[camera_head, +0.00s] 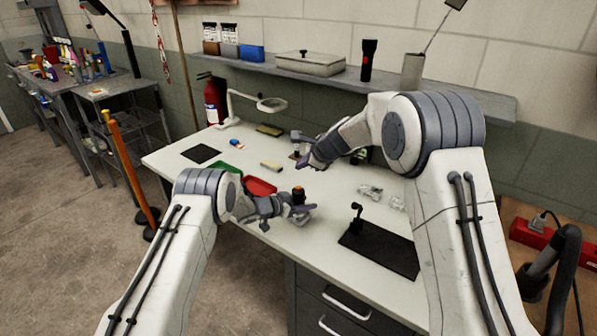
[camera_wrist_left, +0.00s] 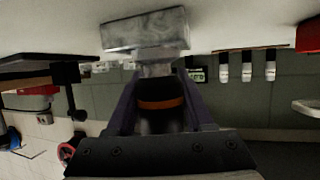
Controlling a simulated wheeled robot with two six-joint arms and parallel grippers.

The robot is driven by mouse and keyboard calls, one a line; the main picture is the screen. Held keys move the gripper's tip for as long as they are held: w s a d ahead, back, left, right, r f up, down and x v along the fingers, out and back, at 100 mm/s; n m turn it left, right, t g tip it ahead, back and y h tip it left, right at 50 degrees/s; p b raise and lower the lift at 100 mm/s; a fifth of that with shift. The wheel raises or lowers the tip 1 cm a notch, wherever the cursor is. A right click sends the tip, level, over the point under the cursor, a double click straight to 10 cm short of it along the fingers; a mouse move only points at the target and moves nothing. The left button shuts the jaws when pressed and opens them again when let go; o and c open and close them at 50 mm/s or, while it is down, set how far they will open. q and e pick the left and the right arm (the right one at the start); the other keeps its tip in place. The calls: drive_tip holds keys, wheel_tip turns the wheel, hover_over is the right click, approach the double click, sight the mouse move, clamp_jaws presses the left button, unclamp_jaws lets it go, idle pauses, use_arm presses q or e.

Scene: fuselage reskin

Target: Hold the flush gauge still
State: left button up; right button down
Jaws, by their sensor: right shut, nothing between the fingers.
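The flush gauge (camera_head: 298,194) is a dark upright cylinder with an orange band and a grey metal foot. It stands at the near edge area of the white workbench (camera_head: 335,205). My left gripper (camera_head: 301,209) is around its body, and the left wrist view shows the black body and orange band (camera_wrist_left: 161,104) between both fingers. The metal foot (camera_wrist_left: 145,31) extends beyond the fingertips toward the bench top; I cannot tell whether it touches. My right gripper (camera_head: 309,162) is shut and empty, further back over the bench.
A red tray (camera_head: 260,187) lies left of the gauge. A black mat (camera_head: 382,249) with a small dark stand (camera_head: 356,217) lies to the right, near clear plastic pieces (camera_head: 370,192).

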use_arm(q)
drive_tip(key=o, duration=0.4)
drive_tip(key=shift+c, duration=0.2)
